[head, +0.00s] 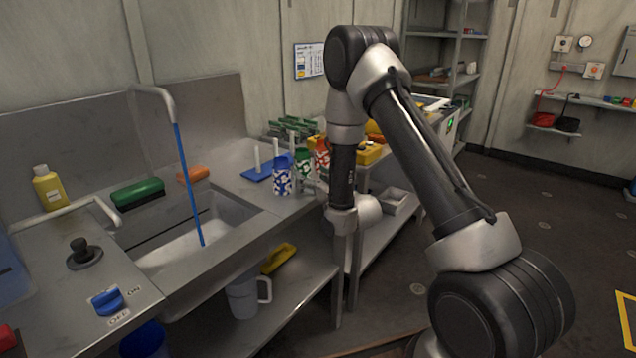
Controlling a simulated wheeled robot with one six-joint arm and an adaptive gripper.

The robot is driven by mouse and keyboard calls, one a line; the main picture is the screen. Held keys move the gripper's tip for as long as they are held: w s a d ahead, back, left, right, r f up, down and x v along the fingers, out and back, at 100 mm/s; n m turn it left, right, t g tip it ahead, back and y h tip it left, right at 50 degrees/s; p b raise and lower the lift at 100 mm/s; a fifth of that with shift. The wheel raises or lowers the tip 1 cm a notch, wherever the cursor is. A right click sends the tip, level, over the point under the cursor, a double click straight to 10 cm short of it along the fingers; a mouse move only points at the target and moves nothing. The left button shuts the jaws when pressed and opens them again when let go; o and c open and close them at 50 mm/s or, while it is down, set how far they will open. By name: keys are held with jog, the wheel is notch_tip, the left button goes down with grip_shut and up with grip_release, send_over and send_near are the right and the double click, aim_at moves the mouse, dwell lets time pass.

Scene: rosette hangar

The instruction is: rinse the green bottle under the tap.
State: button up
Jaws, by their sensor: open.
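The green bottle (302,164), a green-and-white patterned cylinder, stands on the counter between a blue-and-white bottle (282,178) and a red-and-white bottle (321,152). The tap (160,92) arches over the sink (228,212), and a blue stream (186,175) runs from it into the basin. A blue tap handle (107,301) sits at the front left beside ON and OFF labels. My gripper (311,187) is open, beside the bottles near the green one. My wrist partly hides it, and I cannot tell whether it touches a bottle.
A blue rack with white pegs (256,174) stands left of the bottles. A pitcher (243,296) is on the lower shelf. Open floor lies to the right.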

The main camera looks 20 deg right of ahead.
aim_at(307, 159)
jog(key=shift+x, duration=2.6)
jog(key=c, duration=1)
jog(key=shift+r, duration=2.5)
jog(key=shift+s+d, duration=0.1)
